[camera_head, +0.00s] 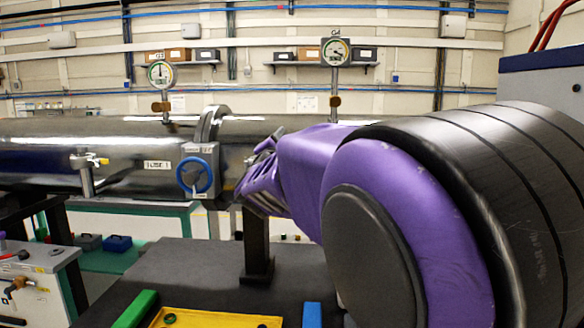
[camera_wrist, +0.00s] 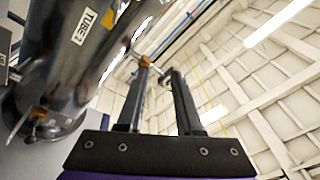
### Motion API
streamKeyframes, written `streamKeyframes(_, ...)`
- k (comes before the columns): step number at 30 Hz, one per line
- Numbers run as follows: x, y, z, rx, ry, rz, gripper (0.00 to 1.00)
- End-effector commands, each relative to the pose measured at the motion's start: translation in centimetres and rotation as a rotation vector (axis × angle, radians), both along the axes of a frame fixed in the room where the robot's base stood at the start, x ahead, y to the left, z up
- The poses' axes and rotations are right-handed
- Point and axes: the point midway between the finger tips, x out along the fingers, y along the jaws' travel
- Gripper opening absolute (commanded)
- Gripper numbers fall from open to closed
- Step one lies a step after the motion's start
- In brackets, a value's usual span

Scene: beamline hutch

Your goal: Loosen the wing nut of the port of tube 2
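Tube 2 (camera_wrist: 70,65) is a shiny steel cylinder on the left of the wrist view, with a label (camera_wrist: 87,25) that seems to read TUBE 2. In the head view my purple and black arm hides most of that tube. My gripper (camera_wrist: 157,67) is open in the wrist view, its two dark fingers apart. A small brass-orange part (camera_wrist: 143,61) shows at the left fingertip; I cannot tell whether it is the wing nut or whether the finger touches it. The gripper's fingertips are hard to make out in the head view.
Tube 1 (camera_head: 90,135) lies left of the blue handwheel valve (camera_head: 197,172) and carries its own side port (camera_head: 90,160). Gauges stand above (camera_head: 160,74) and (camera_head: 336,50). A dark table (camera_head: 190,270) with a yellow tray (camera_head: 215,318) is below.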

Motion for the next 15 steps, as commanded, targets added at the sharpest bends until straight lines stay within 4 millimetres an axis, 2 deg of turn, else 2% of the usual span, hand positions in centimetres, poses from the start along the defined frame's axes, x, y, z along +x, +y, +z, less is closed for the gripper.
streamKeyframes(1, -1.5, 3.2, -2.0, 0.064, -0.008, -0.013, 0.35)
streamKeyframes(3, -3.7, 5.8, -4.3, 0.144, -0.016, -0.062, 0.35)
streamKeyframes(6, -6.9, 8.0, -7.3, 0.220, -0.019, -0.137, 0.35)
streamKeyframes(10, -10.0, 9.2, -9.7, 0.267, -0.020, -0.211, 0.35)
streamKeyframes(12, -10.8, 9.4, -10.4, 0.277, -0.020, -0.232, 0.35)
streamKeyframes(15, -10.8, 9.3, -10.6, 0.282, -0.020, -0.246, 0.35)
